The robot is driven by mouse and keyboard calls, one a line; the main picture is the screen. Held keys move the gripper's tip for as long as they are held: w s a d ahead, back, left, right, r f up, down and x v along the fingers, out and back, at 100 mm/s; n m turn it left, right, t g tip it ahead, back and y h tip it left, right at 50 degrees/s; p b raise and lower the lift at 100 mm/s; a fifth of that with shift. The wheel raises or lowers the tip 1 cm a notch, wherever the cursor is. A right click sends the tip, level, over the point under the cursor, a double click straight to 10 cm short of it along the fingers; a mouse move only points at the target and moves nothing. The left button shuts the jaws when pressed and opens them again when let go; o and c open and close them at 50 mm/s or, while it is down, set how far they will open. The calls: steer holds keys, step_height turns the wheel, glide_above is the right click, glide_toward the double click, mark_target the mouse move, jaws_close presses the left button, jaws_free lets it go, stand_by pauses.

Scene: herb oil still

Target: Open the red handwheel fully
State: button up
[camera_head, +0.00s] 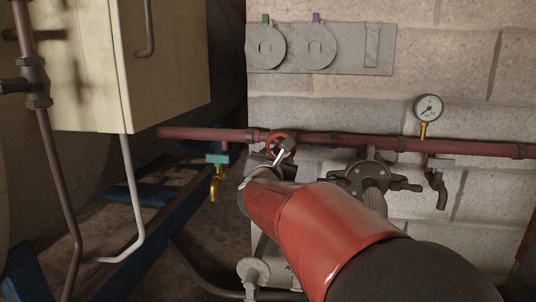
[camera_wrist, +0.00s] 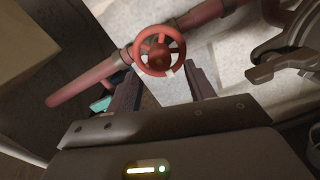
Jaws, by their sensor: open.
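The red handwheel (camera_head: 279,145) is a small spoked wheel on the red pipe, in the middle of the head view, partly hidden by my arm and gripper. In the wrist view the handwheel (camera_wrist: 160,51) shows its full rim, just beyond my fingertips. My gripper (camera_wrist: 163,75) is open, with its two fingers apart and nothing held between them. The lower rim of the wheel lies between or just ahead of the fingertips; I cannot tell whether they touch it. In the head view my gripper (camera_head: 281,157) is at the wheel's lower side.
The red pipe (camera_head: 210,133) runs along the block wall. A teal-handled brass tap (camera_head: 216,176) hangs left of the wheel. A dark valve body (camera_head: 371,177) stands close on the right, with a gauge (camera_head: 429,108) beyond. A cream cabinet (camera_head: 165,60) is at upper left.

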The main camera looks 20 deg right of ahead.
mark_target(279, 151)
steer(key=shift+x, duration=2.2)
steer(key=c, duration=1)
steer(key=shift+o, duration=0.2)
